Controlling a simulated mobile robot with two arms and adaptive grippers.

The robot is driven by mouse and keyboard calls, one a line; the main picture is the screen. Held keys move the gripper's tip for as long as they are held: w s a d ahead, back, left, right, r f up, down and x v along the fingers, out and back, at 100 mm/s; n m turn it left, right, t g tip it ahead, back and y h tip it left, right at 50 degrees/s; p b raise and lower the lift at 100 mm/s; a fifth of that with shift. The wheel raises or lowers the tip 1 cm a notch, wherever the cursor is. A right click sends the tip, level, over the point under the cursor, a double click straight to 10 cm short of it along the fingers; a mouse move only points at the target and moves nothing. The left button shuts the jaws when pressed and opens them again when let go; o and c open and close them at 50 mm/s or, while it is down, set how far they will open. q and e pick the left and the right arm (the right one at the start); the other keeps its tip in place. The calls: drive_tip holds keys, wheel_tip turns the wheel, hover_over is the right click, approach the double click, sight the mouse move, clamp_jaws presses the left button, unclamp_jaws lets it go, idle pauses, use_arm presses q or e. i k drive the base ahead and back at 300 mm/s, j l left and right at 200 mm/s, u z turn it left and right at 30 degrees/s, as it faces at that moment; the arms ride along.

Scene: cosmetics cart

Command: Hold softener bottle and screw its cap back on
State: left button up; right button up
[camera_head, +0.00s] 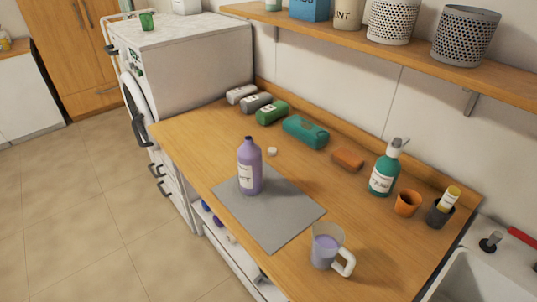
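A purple softener bottle (249,172) with a white label stands upright on a grey mat (283,222) on the wooden counter. Its narrow neck is dark purple at the top, and no white cap sits on it. A small white cap (272,151) lies on the wood just behind and to the right of the bottle, off the mat and apart from the bottle. Neither of my grippers shows in the head view, and nothing is holding the bottle or the cap.
A measuring jug (323,247) with purple contents stands near the mat's front right corner. Rolled cloths (272,112), a teal pack (305,131), a brown block (348,159), a teal pump bottle (383,175) and an orange cup (407,204) line the back. A shelf (400,58) overhangs.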

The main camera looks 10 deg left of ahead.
sight(249, 156)
drive_tip(key=z, duration=0.3)
drive_tip(key=j+z, duration=0.2)
drive_tip(key=j, duration=0.15)
drive_tip(key=k+j+z, duration=0.1)
drive_tip(key=j+z, duration=0.15)
drive_tip(key=k+j+z, duration=0.2)
drive_tip(key=j, duration=0.25)
drive_tip(key=j+z, duration=0.25)
drive_tip(key=k+j, duration=0.15)
drive_tip(key=j, duration=0.25)
drive_tip(key=k+j, duration=0.2)
drive_tip(key=j, duration=0.2)
drive_tip(key=k+j+z, duration=0.1)
drive_tip(key=j, duration=0.3)
drive_tip(key=k+j, duration=0.2)
drive_tip(key=j, duration=0.2)
drive_tip(key=k+j, duration=0.2)
drive_tip(key=j, duration=0.15)
drive_tip(key=k+j, duration=0.2)
drive_tip(key=j, duration=0.2)
drive_tip(key=i+z, duration=0.05)
